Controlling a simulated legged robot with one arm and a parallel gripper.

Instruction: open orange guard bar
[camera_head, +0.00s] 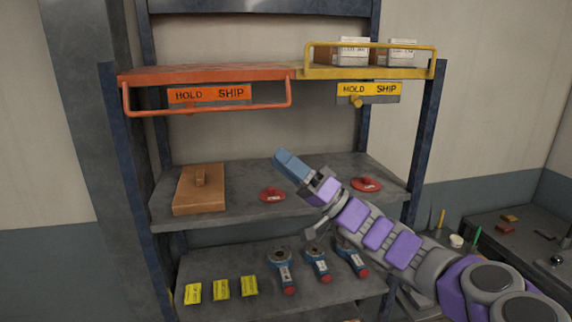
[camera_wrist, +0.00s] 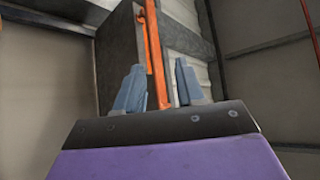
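The orange guard bar (camera_head: 208,113) is a thin U-shaped rail at the front of the orange top-left shelf section (camera_head: 215,73). It hangs down below the shelf edge, framing an orange HOLD/SHIP label (camera_head: 210,94). My gripper (camera_head: 287,160) points up and left, below the bar's right end and apart from it. In the wrist view my gripper (camera_wrist: 160,85) is open, its two grey-blue fingers apart with nothing held. An orange strip (camera_wrist: 155,50), apparently part of the bar or shelf edge, shows beyond and between the fingers.
A yellow guard bar (camera_head: 370,46) stands raised at top right before white-labelled boxes (camera_head: 352,52). The middle shelf (camera_head: 240,208) holds a brown block (camera_head: 198,192) and red discs (camera_head: 271,195). Blue tools (camera_head: 317,264) and yellow packs (camera_head: 221,289) lie below. A side bench stands right.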

